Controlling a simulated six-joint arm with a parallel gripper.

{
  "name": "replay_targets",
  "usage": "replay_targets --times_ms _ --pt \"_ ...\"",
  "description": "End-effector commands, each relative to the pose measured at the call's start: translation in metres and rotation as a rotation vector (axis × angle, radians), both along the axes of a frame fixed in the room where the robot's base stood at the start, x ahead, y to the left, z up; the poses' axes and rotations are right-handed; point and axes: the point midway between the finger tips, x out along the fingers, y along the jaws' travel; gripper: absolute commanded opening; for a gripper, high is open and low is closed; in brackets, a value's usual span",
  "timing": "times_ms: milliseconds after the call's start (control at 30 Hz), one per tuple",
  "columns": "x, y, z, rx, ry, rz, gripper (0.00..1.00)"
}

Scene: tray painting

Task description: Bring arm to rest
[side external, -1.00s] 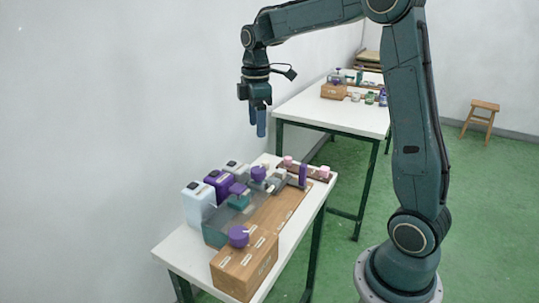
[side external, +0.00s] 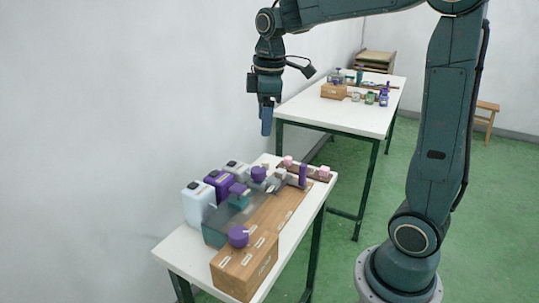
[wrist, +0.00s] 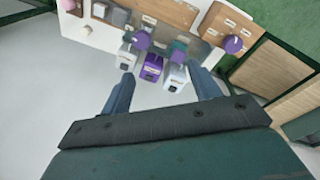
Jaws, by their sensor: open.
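My gripper (side external: 267,120) hangs above the far left part of the near white table (side external: 177,250), close to the wall, with its fingers pointing down. In the wrist view its two fingers (wrist: 160,88) stand apart with nothing between them. It is open and empty, well clear of the things below it. Part of one finger is hidden by the other in the side view.
The near table holds white and purple jugs (side external: 218,184), a wooden box (side external: 245,264) with a purple-topped item (side external: 238,236), and pink pieces (side external: 324,172). A second white table (side external: 345,118) with small jars stands behind. A stool (side external: 487,113) is at the right.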

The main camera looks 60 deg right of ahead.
Motion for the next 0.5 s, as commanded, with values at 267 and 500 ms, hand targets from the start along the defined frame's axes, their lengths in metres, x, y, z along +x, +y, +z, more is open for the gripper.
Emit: replay_targets --times_ms 267,500 --pt "-0.053 0.035 0.015 0.018 -0.114 -0.165 0.62" --pt "-0.097 0.058 0.015 0.058 -0.209 -0.307 0.62"
